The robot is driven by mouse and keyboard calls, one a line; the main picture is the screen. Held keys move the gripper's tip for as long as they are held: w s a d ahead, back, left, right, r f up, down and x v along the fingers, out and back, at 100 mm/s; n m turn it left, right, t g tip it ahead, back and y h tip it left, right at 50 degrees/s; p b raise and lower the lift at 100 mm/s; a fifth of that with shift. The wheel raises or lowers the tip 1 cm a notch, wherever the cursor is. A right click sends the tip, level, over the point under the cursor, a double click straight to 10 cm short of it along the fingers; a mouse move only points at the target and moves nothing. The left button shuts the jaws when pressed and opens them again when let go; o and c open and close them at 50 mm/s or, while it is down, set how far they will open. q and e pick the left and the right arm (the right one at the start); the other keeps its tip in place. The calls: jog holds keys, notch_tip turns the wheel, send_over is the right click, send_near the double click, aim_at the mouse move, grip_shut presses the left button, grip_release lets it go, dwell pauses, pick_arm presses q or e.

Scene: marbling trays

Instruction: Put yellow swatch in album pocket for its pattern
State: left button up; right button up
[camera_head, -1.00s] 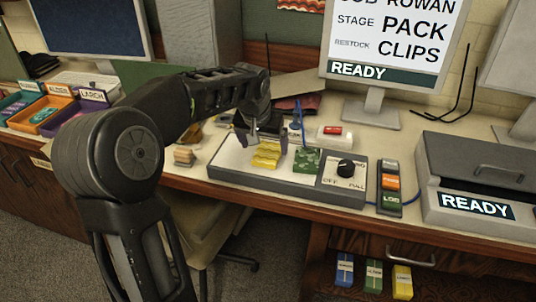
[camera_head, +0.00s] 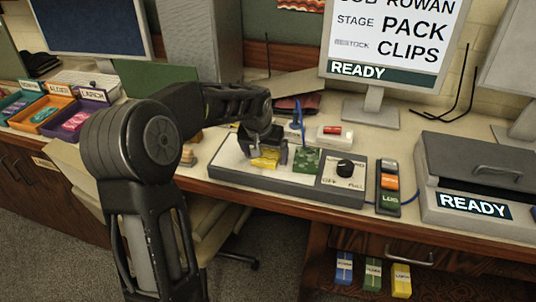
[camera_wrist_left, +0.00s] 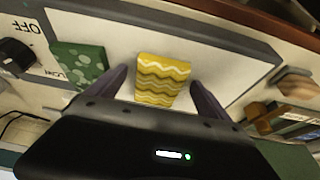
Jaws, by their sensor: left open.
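The yellow swatch (camera_head: 265,160) has wavy pale and dark bands and lies on the white top of a grey-edged board. My left gripper (camera_head: 266,150) is over it. In the left wrist view the yellow swatch (camera_wrist_left: 162,80) lies between the two open fingers (camera_wrist_left: 160,88), with a gap on each side. A green spotted swatch (camera_head: 306,160) lies just right of it and also shows in the left wrist view (camera_wrist_left: 80,65). I cannot make out an album pocket for certain. My right gripper is not in view.
The board (camera_head: 285,184) carries a black knob (camera_head: 345,167). Labelled trays (camera_head: 45,114) stand at the far left. A grey machine marked READY (camera_head: 475,206) stands at the right. Blue, green and yellow clips (camera_head: 373,273) hang below. A monitor (camera_head: 374,108) stands behind.

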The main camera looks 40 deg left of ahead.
aim_at(266, 157)
pick_arm(q)
jog(key=shift+c, duration=0.4)
jog(key=c, duration=1.5)
notch_tip(266, 157, up, 10)
jog(key=shift+b, duration=0.3)
